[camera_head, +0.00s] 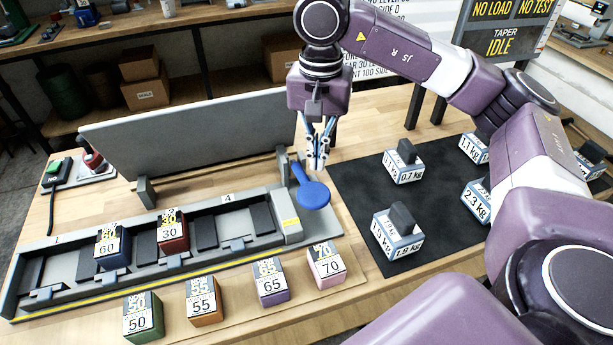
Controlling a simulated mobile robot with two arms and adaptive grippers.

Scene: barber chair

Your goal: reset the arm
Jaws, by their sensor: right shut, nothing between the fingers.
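My right gripper (317,163) hangs fingers-down over the bench, at the right end of the long grey rack. Its fingers are shut with nothing between them. A blue lever arm with a round paddle end (313,194) lies tilted at the right end of the grey rack (291,228). The fingertips are just above the paddle in the picture; I cannot tell whether they touch it. My right arm comes in from the right and bends over the bench. My left gripper is not in view.
The rack holds a blue 60 block (113,247) and a red 30 block (173,232). Blocks 50 (144,317), 55 (204,302), 65 (271,284) and 70 (326,266) stand in front. Labelled weights (397,236) stand on a black mat (345,195). A display (501,28) reads IDLE.

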